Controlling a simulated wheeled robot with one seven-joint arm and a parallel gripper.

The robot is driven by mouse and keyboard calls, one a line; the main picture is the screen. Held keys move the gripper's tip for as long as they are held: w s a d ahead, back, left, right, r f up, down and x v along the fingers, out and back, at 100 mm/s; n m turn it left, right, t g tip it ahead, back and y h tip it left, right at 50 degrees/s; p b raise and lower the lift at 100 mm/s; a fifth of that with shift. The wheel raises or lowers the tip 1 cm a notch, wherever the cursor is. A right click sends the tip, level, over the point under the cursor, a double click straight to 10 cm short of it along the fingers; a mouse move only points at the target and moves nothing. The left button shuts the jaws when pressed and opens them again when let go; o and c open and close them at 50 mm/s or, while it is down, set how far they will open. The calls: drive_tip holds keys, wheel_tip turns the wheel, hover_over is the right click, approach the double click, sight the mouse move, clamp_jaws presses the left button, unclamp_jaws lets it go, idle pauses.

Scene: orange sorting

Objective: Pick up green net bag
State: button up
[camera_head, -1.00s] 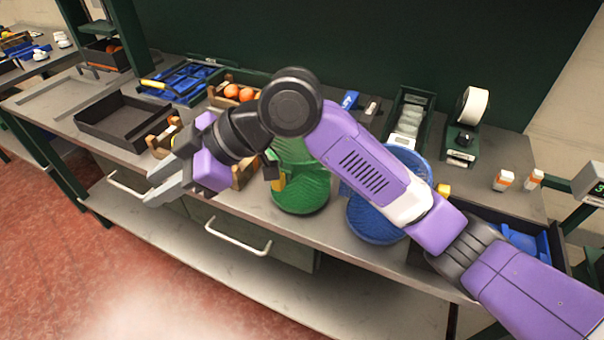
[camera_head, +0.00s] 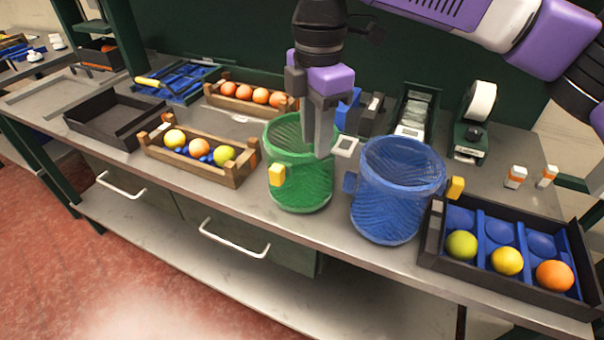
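The green net bag (camera_head: 298,185) stands upright on the bench. It is a round, open-topped green mesh container with a yellow tag (camera_head: 277,175) on its front left. My gripper (camera_head: 322,150) points down at the bag's right rim, and its fingers overlap the rim in the picture. I see the fingers nearly edge-on, so I cannot tell how far apart they are or whether the rim is between them. The blue net bag (camera_head: 385,215) stands close to the right.
A wooden crate (camera_head: 205,172) with fruit is left of the green bag, another crate (camera_head: 225,103) behind. A black tray (camera_head: 500,280) with fruit is at right. An empty dark tray (camera_head: 88,128) is at left. A tape dispenser (camera_head: 470,138) stands at the back.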

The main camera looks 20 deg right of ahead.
sight(310, 165)
wheel_tip(310, 165, down, 8)
drive_tip(key=shift+s+d+r, duration=0.2)
drive_tip(key=shift+s, duration=0.1)
clamp_jaws()
idle(1.5)
